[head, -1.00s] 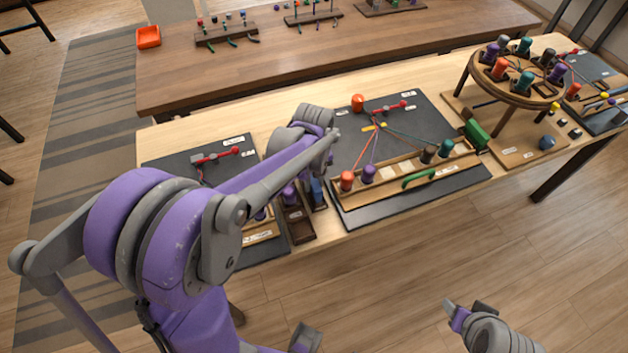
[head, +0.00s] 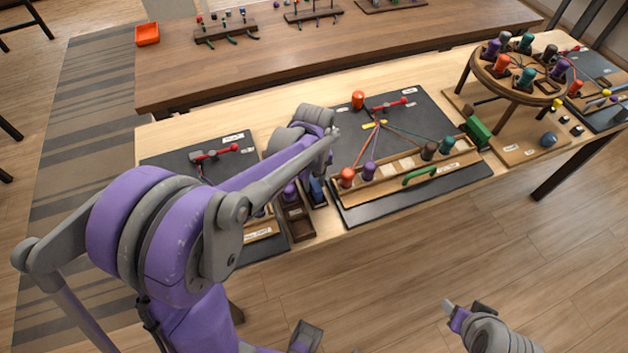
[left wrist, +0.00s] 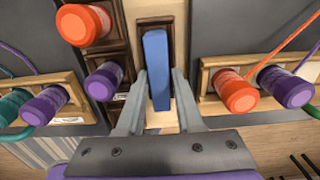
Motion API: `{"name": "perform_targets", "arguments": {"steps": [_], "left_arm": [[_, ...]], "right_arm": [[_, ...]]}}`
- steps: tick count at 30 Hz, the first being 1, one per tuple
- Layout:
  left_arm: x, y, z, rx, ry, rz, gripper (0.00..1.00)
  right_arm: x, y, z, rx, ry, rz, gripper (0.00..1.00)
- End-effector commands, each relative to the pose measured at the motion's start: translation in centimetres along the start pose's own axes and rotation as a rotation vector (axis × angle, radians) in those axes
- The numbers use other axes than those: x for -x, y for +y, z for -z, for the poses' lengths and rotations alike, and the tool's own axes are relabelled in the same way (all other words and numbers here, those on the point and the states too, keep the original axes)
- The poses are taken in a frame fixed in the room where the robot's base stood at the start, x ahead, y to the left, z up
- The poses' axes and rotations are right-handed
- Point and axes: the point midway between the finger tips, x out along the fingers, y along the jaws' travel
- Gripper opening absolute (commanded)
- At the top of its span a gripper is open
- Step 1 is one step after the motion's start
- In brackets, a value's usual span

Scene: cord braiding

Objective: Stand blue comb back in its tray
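The blue comb (left wrist: 156,70) stands between the fingers of my left gripper (left wrist: 159,80) in the left wrist view. A thin gap shows on its right side, so the fingers look open around it. In the head view the comb (head: 317,190) shows as a small blue piece at its narrow dark tray (head: 320,203); my left forearm covers the gripper there. The comb's lower end is hidden, so its seating is unclear. My right gripper (head: 468,312) is at the lower right, over the floor, away from the table.
Left of the comb is a brown tray (head: 299,228) with a purple bobbin (left wrist: 104,82). Close on the right is a wooden rack with orange (left wrist: 236,92) and purple (left wrist: 284,87) bobbins and cords. A round braiding stand (head: 515,85) stands at the right.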

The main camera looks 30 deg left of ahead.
Motion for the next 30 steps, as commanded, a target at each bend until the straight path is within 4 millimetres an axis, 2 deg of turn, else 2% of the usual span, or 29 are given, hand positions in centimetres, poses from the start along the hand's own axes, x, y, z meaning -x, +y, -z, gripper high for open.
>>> {"name": "perform_targets", "arguments": {"steps": [1,3,4,14,17,24,30], "left_arm": [[0.0,0.0,0.0,0.000,0.000,0.000,0.47],[0.0,0.0,0.0,0.000,0.000,0.000,0.59],[0.0,0.0,0.0,0.000,0.000,0.000,0.62],[0.3,0.0,0.0,0.000,0.000,0.000,0.62],[1.4,0.0,0.0,0.000,0.000,0.000,0.62],[6.2,0.0,0.0,0.000,0.000,0.000,0.62],[9.5,0.0,0.0,0.000,0.000,0.000,0.62]], "right_arm": [[0.0,0.0,0.0,0.000,0.000,0.000,0.57],[0.0,0.0,0.0,0.000,0.000,0.000,0.57],[0.0,0.0,0.0,0.000,0.000,0.000,0.57],[0.0,0.0,0.0,0.000,0.000,0.000,0.57],[0.1,0.0,0.1,0.000,0.001,0.000,0.57],[0.6,0.0,0.5,0.000,0.004,0.000,0.57],[0.8,0.0,0.7,0.000,0.005,0.000,0.57]]}}
